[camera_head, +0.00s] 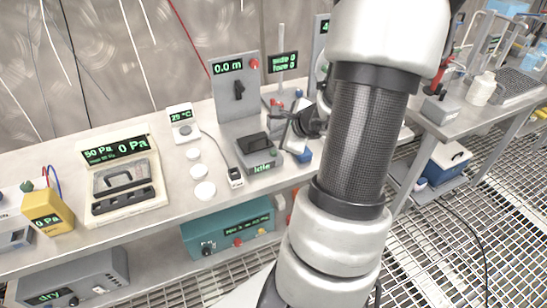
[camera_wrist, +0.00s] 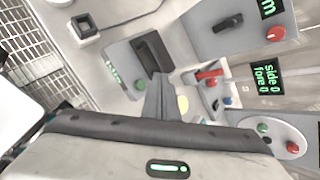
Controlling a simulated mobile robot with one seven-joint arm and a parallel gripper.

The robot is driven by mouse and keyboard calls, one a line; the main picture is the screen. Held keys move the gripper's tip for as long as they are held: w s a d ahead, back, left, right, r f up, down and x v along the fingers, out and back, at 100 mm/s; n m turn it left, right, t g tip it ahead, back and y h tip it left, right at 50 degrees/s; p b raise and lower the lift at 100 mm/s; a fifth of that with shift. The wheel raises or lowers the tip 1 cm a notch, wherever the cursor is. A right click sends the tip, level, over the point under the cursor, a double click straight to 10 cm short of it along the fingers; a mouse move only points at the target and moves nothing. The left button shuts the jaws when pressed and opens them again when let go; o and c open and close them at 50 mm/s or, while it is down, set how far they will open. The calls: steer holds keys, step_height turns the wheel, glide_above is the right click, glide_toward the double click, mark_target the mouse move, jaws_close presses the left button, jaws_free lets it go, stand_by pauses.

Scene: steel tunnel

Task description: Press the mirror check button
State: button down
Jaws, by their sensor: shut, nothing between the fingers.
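I see no readable label for a mirror check button, so I cannot tell which button it is. In the wrist view, a pale oval plate (camera_wrist: 273,136) at the lower right carries a green button (camera_wrist: 263,127) and a red button (camera_wrist: 292,148). A small display reading "side 0 fore 0" (camera_wrist: 266,82) stands above it; it also shows in the head view (camera_head: 283,62). My gripper (camera_wrist: 161,80) is shut and empty, with its fingertips in front of a grey unit with a dark block. In the head view my gripper (camera_head: 303,124) is partly hidden behind my arm.
A grey panel reading "0.0 m" (camera_head: 236,92) has a dark lever and a red knob (camera_head: 254,63). The grey lettered unit (camera_head: 262,155), a "29 °C" box (camera_head: 183,123) and white discs (camera_head: 205,190) crowd the bench. A teal box (camera_head: 228,234) sits below.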

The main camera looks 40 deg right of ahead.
steer(key=shift+f+b, duration=1.1)
steer(key=shift+f, duration=0.25)
steer(key=shift+f, duration=0.1)
stand_by(0.9)
steer(key=shift+f+b, duration=0.35)
steer(key=shift+b, duration=0.3)
steer(key=shift+f+b, duration=0.4)
steer(key=shift+b, duration=0.1)
stand_by(0.4)
steer(key=shift+r, duration=0.1)
steer(key=shift+r+p, duration=0.6)
steer(key=shift+r, duration=0.15)
step_height(320, 180, up, 5)
steer(key=p, duration=0.3)
steer(key=shift+p, duration=0.4)
